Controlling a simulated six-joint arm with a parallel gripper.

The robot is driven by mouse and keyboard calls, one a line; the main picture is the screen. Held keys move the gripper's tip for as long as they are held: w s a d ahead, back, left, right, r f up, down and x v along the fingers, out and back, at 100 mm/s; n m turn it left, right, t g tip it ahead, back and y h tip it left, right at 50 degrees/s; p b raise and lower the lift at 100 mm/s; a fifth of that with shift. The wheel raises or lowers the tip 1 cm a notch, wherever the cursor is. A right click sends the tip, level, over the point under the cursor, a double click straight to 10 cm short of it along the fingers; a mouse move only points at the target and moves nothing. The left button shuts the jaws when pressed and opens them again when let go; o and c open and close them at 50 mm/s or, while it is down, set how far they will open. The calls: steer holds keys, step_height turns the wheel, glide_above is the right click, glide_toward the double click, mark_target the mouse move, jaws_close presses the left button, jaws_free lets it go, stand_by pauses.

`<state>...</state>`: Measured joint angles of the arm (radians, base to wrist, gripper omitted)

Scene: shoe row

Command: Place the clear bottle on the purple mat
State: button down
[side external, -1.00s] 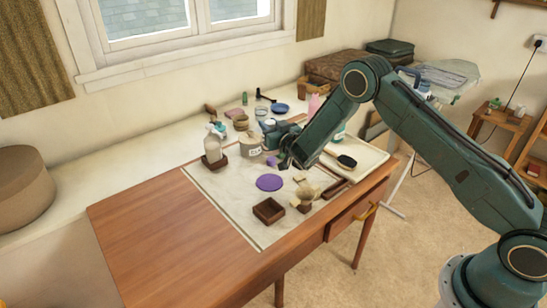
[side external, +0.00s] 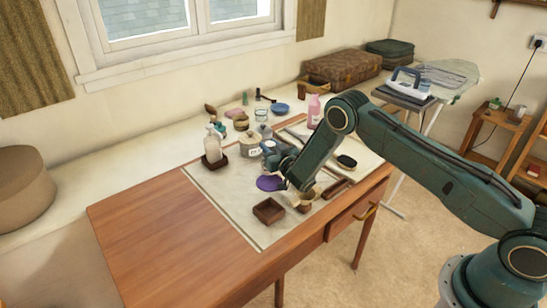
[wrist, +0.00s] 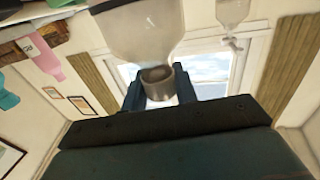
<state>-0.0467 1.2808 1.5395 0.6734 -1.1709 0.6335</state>
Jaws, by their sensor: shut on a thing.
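The clear bottle (wrist: 140,28) fills the upper middle of the wrist view, which is upside down. My gripper (wrist: 158,88) is shut on its grey neck, and the body hangs below the jaws. In the side view my gripper (side external: 270,152) points away toward the window, and I cannot make out the bottle clearly there. The round purple mat (side external: 267,184) lies on the pale desk panel, just in front of and below my gripper, its right edge partly covered by my arm. I cannot tell the bottle's height over the panel.
A pump bottle (side external: 213,147) stands in a brown tray at left, and a lidded jar (side external: 251,150) is close beside my gripper. An open brown box (side external: 268,210) lies in front of the mat. A dark brush (side external: 346,161) is at right. The desk's left side (side external: 150,215) is clear.

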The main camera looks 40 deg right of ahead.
steer(key=shift+f, duration=0.6)
steer(key=shift+f, duration=0.15)
steer(key=c, duration=1.1)
jaws_free()
steer(key=shift+s, duration=0.1)
steer(key=shift+s+a, duration=0.15)
steer(key=shift+s, duration=0.55)
steer(key=shift+s+a, duration=0.15)
steer(key=shift+s, duration=0.5)
step_height(320, 180, up, 7)
